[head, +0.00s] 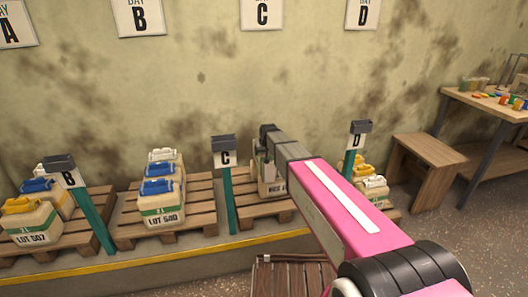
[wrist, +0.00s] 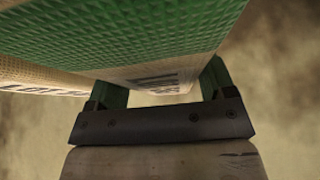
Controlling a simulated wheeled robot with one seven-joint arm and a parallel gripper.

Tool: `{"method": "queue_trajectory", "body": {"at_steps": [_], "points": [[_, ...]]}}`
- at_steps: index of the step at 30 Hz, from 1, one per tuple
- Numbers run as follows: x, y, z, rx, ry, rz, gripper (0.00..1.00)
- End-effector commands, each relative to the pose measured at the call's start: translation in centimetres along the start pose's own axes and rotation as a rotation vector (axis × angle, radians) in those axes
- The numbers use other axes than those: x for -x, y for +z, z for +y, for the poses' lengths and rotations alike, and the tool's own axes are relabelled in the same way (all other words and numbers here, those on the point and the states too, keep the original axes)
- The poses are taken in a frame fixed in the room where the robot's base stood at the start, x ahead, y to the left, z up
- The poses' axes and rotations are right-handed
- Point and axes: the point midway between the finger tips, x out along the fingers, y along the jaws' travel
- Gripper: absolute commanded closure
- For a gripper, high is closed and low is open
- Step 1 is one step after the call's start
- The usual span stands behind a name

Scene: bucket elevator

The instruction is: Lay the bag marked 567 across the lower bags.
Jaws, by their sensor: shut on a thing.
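My gripper (head: 267,145) is shut on a cream bag with a green band, which fills the upper part of the wrist view (wrist: 120,35). The gripper's two green fingers also show there (wrist: 160,85). The held bag's print is cut off and steeply angled, so I cannot read its number. In the head view, my gripper is in front of the wall at post C, over a cream bag (head: 270,183) on the pallet. My arm hides much of that area, so I cannot tell whether this is the held bag or one lying there.
Teal posts B (head: 92,215), C (head: 228,190) and D (head: 353,155) stand between. Bags (head: 373,188) lie near D; a bench (head: 425,155) stands right.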

Motion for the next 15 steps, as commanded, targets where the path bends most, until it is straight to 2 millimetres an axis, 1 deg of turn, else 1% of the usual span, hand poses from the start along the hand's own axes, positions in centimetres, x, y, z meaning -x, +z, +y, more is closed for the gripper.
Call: {"method": "queue_trajectory", "body": {"at_steps": [15], "points": [[-0.52,0.24,0.00,0.000,0.000,0.004,0.97]]}}
